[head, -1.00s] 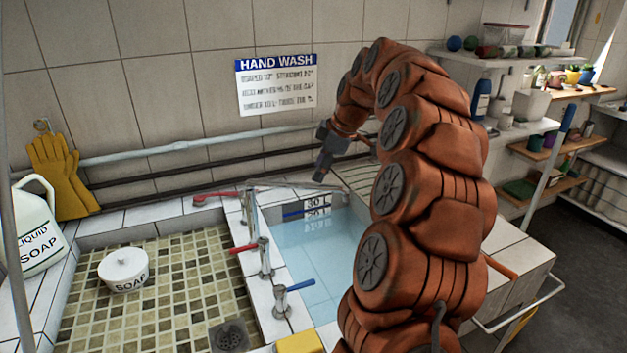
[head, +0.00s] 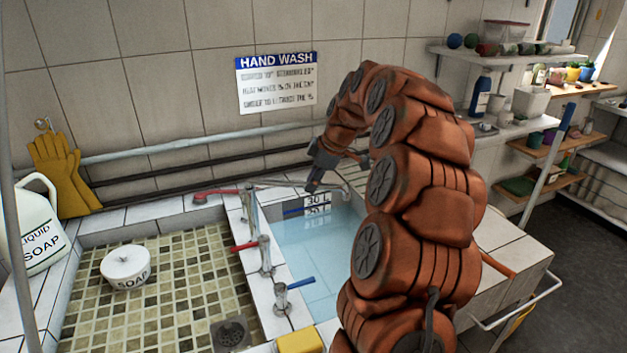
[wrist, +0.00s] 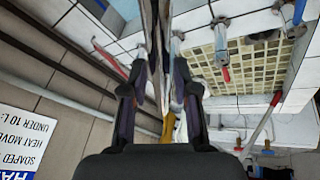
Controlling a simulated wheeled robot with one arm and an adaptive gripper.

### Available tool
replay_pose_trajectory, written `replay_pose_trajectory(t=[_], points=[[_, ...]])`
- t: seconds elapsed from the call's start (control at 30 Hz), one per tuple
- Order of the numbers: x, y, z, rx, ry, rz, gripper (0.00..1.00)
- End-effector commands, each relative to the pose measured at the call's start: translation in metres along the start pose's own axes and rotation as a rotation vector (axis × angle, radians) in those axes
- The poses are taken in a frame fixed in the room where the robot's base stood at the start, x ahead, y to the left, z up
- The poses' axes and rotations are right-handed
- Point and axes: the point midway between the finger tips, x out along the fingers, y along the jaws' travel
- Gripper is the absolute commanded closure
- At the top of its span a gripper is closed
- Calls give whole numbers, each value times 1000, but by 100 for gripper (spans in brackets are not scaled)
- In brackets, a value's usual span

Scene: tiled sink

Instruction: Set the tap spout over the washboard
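The chrome tap spout (head: 277,184) reaches right from its post (head: 252,207) over the water-filled basin (head: 318,245). My gripper (head: 313,188) points down at the spout's outer part. In the wrist view my gripper (wrist: 159,68) has its fingers apart, one on each side of a pale bar (wrist: 157,25) that looks like the spout. I see no clear grip on it.
Two shorter taps (head: 265,255) (head: 281,297) stand on the divider. Wall pipes (head: 190,147) run behind. A soap pot (head: 126,266) sits in the tiled left sink.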

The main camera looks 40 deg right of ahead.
Motion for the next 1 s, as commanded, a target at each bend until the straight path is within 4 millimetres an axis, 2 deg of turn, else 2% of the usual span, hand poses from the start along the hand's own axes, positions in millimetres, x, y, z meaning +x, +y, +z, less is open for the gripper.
replay_pose_trajectory(t=[0.03, 0.23, 0.77, 1.0], points=[[0, 0, 0, 0, 0, 0, 79], [0, 0, 0, 0, 0, 0, 99], [0, -1, -1, 1, 0, 1, 100], [4, -12, -14, 15, -3, 10, 100]])
